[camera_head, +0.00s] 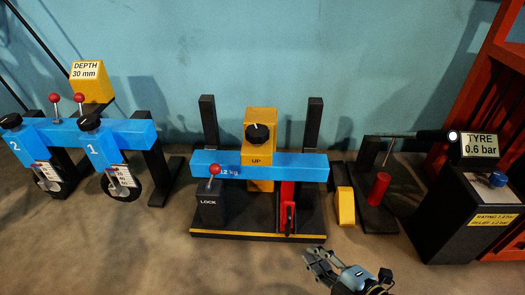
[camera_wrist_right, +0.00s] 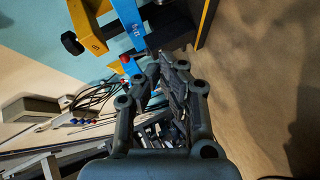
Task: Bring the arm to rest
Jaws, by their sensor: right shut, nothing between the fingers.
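My right gripper (camera_head: 314,257) shows at the bottom of the head view, right of centre, in front of the lift stand and apart from it. It is shut and holds nothing. Its linked fingers fill the middle of the right wrist view (camera_wrist_right: 163,68). My left gripper is in neither view.
A stand with a blue beam (camera_head: 285,165), a yellow "UP" block (camera_head: 261,122) and a red-knobbed LOCK box (camera_head: 212,208) is ahead. A blue two-station rig (camera_head: 135,134) stands left. A dark TYRE box (camera_head: 450,215) stands right. The floor in front is clear.

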